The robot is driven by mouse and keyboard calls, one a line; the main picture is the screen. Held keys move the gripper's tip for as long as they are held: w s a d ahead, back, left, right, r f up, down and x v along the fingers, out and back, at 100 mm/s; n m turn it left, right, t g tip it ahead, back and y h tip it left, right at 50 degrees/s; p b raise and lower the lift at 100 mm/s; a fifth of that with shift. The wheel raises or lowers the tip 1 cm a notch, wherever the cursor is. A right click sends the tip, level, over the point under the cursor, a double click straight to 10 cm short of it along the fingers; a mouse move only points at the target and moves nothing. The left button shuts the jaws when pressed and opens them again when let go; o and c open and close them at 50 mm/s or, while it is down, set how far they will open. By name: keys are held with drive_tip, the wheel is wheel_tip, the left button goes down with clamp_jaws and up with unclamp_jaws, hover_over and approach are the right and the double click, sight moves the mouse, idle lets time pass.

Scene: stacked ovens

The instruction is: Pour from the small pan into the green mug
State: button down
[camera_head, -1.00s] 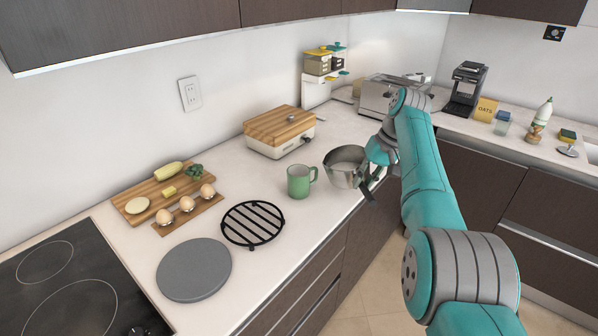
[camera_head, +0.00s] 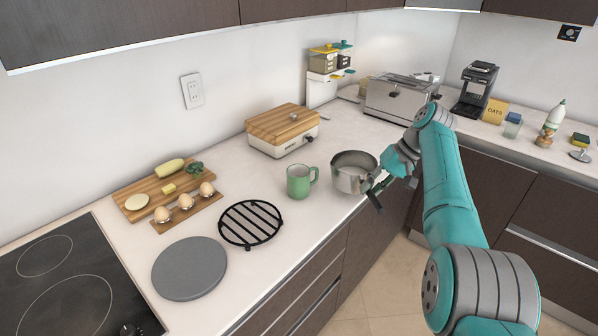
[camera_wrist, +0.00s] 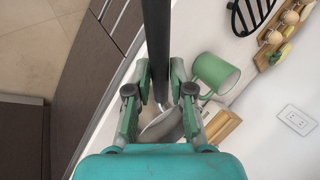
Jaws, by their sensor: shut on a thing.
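The small metal pan (camera_head: 354,176) is held about level at the counter's front edge, just right of the green mug. Whether it touches the counter, and what it holds, I cannot tell. My gripper (camera_head: 381,183) is shut on the pan's dark handle, which runs between the fingers in the wrist view (camera_wrist: 156,45). Only part of the pan's body shows there, behind the gripper. The green mug (camera_head: 298,182) stands upright on the counter with its handle towards the pan. It also shows in the wrist view (camera_wrist: 214,72). Its inside is not clear.
A black round trivet (camera_head: 250,224) and a grey disc (camera_head: 189,268) lie left of the mug. A white appliance with a wooden lid (camera_head: 283,131) stands behind it. Eggs on a wooden holder (camera_head: 187,205) and a toaster (camera_head: 398,98) are farther off.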

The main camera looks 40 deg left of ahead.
drive_tip(key=shift+r, duration=0.1)
drive_tip(key=shift+r, duration=2.45)
